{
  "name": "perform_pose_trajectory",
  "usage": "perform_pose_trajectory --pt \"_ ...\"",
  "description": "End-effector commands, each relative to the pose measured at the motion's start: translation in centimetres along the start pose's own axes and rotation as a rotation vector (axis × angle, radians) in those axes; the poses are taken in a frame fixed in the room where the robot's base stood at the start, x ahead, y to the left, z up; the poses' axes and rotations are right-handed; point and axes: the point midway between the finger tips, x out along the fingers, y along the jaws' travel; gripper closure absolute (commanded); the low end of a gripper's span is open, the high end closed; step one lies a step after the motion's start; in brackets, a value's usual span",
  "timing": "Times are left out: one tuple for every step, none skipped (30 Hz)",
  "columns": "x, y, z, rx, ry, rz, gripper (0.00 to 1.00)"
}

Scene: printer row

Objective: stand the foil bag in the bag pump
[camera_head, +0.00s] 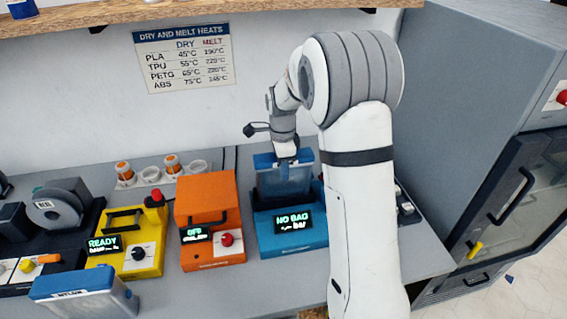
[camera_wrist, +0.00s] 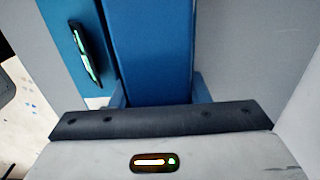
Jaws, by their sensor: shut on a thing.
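The bag pump (camera_head: 292,236) is a blue machine on the bench in the head view, and its screen reads "NO BAG". My gripper (camera_head: 287,158) is above the back of the pump, shut on the blue top of the foil bag (camera_head: 283,184). The bag hangs upright, grey-blue below its blue top, at the back of the pump. Its lower edge is hidden behind the pump's front, so I cannot tell whether it is seated. In the wrist view the bag's blue top (camera_wrist: 152,50) lies close beside the pump (camera_wrist: 72,35). My fingertips are hidden there.
An orange machine (camera_head: 208,205) stands close left of the pump, with a yellow one (camera_head: 128,238) beyond it. A blue-topped case marked "NYLON" (camera_head: 85,296) is at the front left. A grey cabinet (camera_head: 460,110) stands at the right.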

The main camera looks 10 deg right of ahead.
Motion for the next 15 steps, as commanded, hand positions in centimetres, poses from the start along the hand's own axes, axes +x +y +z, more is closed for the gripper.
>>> perform_pose_trajectory --pt "0.55 -0.02 0.02 -0.001 0.0 -0.001 0.83" --pt "0.69 -0.02 0.03 -0.001 0.0 -0.001 0.83" --pt "0.85 -0.03 0.04 -0.001 0.0 -0.001 0.83" --pt "0.94 -0.03 0.05 -0.001 0.0 -0.001 0.83" --pt "1.01 -0.03 0.05 -0.001 0.0 -0.001 0.83" --pt "1.07 -0.03 0.06 -0.001 0.0 -0.001 0.83" --pt "1.1 -0.03 0.06 -0.001 0.0 -0.001 0.83" --pt "1.1 -0.03 0.07 -0.001 0.0 -0.001 0.83" --pt "1.1 -0.04 0.07 -0.001 0.0 -0.002 0.83" --pt "1.09 -0.03 0.07 -0.001 0.0 -0.001 0.83" --pt "1.08 -0.03 0.08 -0.001 0.0 -0.001 0.83" --pt "1.07 -0.03 0.08 -0.001 0.0 -0.001 0.83" --pt "1.07 -0.03 0.09 -0.002 0.0 -0.001 0.83" --pt "1.07 -0.03 0.09 -0.002 0.0 -0.001 0.83" --pt "1.06 -0.03 0.09 -0.002 0.0 -0.001 0.57"
